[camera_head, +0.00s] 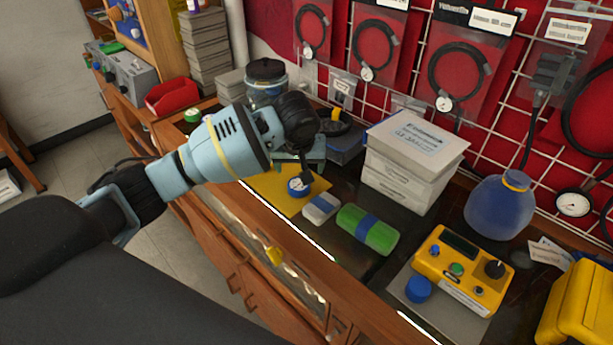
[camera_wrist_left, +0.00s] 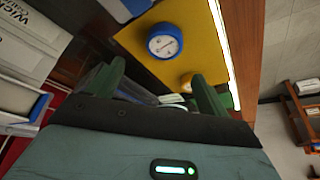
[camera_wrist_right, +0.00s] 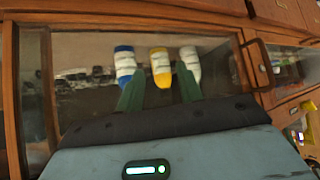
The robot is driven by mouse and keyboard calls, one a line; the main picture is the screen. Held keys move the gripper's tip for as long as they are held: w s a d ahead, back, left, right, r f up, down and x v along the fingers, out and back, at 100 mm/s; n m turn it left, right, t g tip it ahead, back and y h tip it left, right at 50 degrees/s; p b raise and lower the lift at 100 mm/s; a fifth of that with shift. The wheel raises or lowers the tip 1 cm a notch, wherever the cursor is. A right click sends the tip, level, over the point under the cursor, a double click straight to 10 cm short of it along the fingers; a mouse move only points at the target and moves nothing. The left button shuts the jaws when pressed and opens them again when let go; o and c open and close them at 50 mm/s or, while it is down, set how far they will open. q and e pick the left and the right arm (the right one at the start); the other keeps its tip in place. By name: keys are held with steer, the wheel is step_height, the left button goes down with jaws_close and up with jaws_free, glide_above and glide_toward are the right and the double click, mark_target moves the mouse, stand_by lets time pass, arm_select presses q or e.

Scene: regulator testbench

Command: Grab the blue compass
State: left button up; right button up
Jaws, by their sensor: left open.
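The blue compass (camera_head: 298,187), round with a blue rim and white face, lies on a yellow mat (camera_head: 262,188) on the bench. In the left wrist view the compass (camera_wrist_left: 165,41) is face-on, just beyond the fingertips. My left gripper (camera_head: 303,163) is open above the mat, close to the compass; the arm hides part of the area behind. Its green fingers (camera_wrist_left: 158,70) are apart with nothing held. My right gripper (camera_wrist_right: 160,78) shows only in the right wrist view, its fingers apart and empty in front of a glass-fronted cabinet.
A grey-white block (camera_head: 320,207) and a green roll with a blue band (camera_head: 368,230) lie right of the mat. White boxes (camera_head: 412,160) stand behind them. A yellow tester (camera_head: 463,270) is farther right. Several bottles (camera_wrist_right: 160,68) are behind the cabinet glass.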

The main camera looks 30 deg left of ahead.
mark_target(299, 184)
arm_select(q)
step_height(299, 184, down, 2)
steer(key=shift+a+f, duration=0.1)
steer(key=shift+a, duration=0.05)
steer(key=shift+w+f, duration=0.1)
steer(key=shift+w, duration=0.1)
steer(key=shift+a+f, duration=0.1)
steer(key=shift+f, duration=0.15)
steer(key=x, duration=0.3)
steer(key=b+x, duration=0.1)
steer(key=shift+s+f, duration=0.2)
steer(key=shift+f, duration=0.25)
steer(key=shift+r, duration=0.1)
arm_select(e)
steer(key=shift+s+a+f+g, duration=0.1)
steer(key=shift+s+f+g, duration=0.05)
steer(key=shift+s+f, duration=0.4)
steer(key=shift+s+a+f+g, duration=0.15)
steer(key=shift+s+f, duration=0.2)
steer(key=shift+s, duration=0.35)
arm_select(q)
steer(key=shift+c, duration=0.3)
arm_select(e)
steer(key=shift+d, duration=0.1)
arm_select(q)
steer(key=c, duration=1)
